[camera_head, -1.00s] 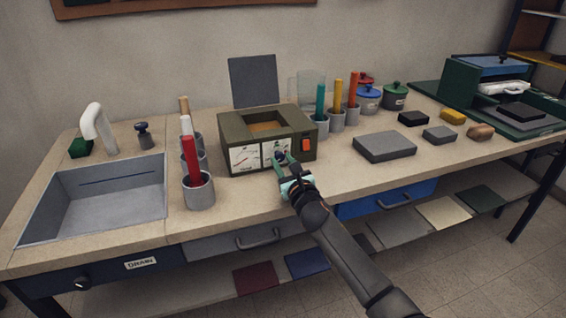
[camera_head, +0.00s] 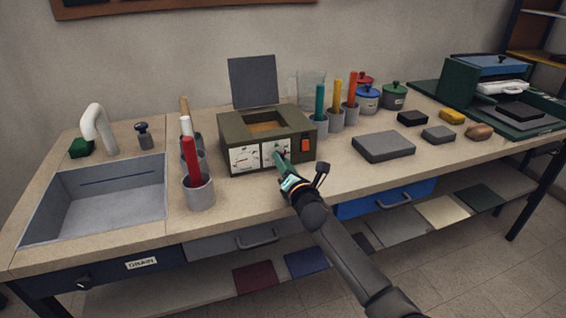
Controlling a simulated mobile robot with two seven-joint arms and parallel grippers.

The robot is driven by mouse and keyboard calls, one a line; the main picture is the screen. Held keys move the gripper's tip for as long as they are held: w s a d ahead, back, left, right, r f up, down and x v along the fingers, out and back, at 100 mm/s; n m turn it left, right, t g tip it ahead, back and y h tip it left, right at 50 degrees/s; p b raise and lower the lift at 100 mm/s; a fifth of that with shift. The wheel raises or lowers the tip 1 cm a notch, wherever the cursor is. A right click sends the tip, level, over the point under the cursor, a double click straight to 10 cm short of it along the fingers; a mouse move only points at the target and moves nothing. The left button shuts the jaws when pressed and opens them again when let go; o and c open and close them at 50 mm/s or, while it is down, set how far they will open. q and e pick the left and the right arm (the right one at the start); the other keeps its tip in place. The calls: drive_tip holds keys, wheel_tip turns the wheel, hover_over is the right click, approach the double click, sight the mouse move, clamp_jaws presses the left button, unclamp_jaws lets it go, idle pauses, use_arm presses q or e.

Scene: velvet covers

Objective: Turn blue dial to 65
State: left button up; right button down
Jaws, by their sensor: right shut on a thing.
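The olive-green box (camera_head: 232,130) stands on the bench with its grey lid raised. Its front carries two white dial faces, a left one (camera_head: 244,158) and a right one (camera_head: 270,149). My right gripper (camera_head: 279,156) is at the right dial face and is shut on the knob there. The gripper hides the knob and part of that face, so its colour and reading cannot be told. An orange switch (camera_head: 306,143) sits to the right on the same front. My left gripper is not in view.
A sink (camera_head: 100,205) and a grey cup with a red-handled tool (camera_head: 198,192) are on the left. Cups with coloured tools stand behind the box's right side. A grey slab (camera_head: 384,146) lies to the right. The bench front between the box and slab is clear.

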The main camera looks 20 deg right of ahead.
drive_tip(key=m, duration=0.6)
drive_tip(key=shift+f+m, duration=0.1)
drive_tip(key=shift+m, duration=0.2)
drive_tip(key=m+p, duration=0.1)
drive_tip(key=m, duration=0.9)
drive_tip(key=shift+p, duration=0.3)
drive_tip(key=m, duration=0.2)
drive_tip(key=shift+m+p, duration=0.3)
drive_tip(key=m+p, duration=0.1)
drive_tip(key=m, duration=0.3)
drive_tip(key=shift+f, duration=0.1)
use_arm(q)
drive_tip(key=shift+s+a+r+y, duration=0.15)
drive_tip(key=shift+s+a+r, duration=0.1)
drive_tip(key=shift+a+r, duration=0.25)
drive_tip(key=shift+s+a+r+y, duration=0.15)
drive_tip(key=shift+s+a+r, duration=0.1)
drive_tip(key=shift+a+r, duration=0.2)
use_arm(e)
drive_tip(key=shift+m, duration=1)
